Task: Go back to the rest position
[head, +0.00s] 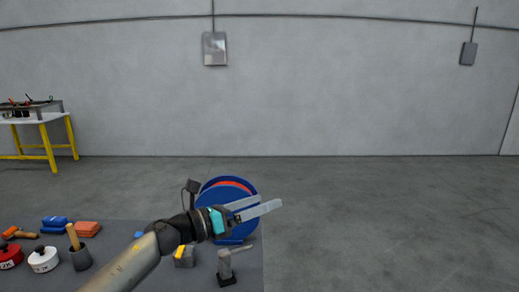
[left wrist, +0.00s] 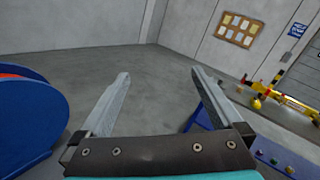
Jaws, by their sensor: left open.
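My left gripper (head: 262,206) is raised in front of a blue reel with a red inside (head: 212,188) in the head view, its fingers pointing right. In the left wrist view its two fingers (left wrist: 160,95) are spread apart with nothing between them, so it is open and empty. The blue reel also shows at the left edge of the left wrist view (left wrist: 30,125), beside the gripper. My right gripper is not in view.
A grey surface (head: 110,270) at lower left bears a red canister (head: 10,256), a white canister (head: 43,259), a dark cup (head: 81,260), blue and orange items, and a grey tool (head: 226,268). A yellow-legged table (head: 50,150) stands at left. The floor at right is clear.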

